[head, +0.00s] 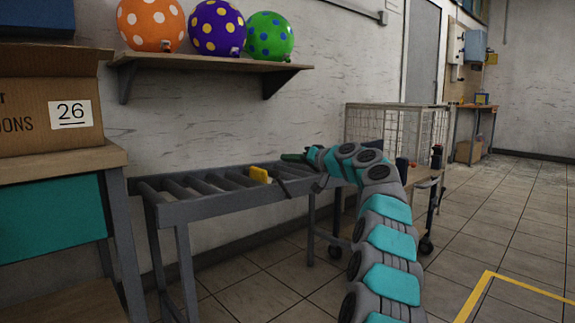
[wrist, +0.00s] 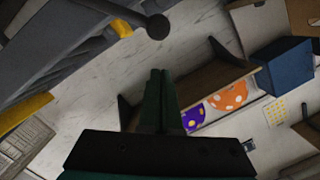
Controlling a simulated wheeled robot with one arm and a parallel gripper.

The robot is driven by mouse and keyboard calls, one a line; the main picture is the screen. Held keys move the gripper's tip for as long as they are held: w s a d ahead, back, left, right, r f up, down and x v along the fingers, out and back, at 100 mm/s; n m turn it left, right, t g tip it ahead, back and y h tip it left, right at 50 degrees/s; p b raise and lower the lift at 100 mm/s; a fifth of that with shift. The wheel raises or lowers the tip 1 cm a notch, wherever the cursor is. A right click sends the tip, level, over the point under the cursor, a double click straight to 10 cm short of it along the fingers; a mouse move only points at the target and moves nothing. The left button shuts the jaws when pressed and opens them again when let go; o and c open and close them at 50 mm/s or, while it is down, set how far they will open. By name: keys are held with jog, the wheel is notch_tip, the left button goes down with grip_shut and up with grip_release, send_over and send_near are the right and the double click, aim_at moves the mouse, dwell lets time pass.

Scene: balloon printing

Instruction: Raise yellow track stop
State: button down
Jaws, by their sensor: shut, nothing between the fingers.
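The yellow track stop (head: 259,174) sits on the grey roller track (head: 205,208), toward its right half. A yellow piece, likely the same stop, shows at the left edge of the wrist view (wrist: 24,110), beside grey track parts. A grey bar with a round end (wrist: 157,26) shows beyond the fingertips. The stop's exact tilt is hard to tell.
A wall shelf (head: 205,64) with orange, purple and green balloons (head: 270,36) hangs above the track. A cardboard box (head: 45,105) stands on a table at the left. A wire cage (head: 400,130) stands behind my arm. Open floor lies at the right.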

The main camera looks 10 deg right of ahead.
jog(key=b+v, duration=0.1)
jog(key=v, duration=0.9)
jog(key=shift+r, duration=0.35)
jog(key=shift+d, duration=0.15)
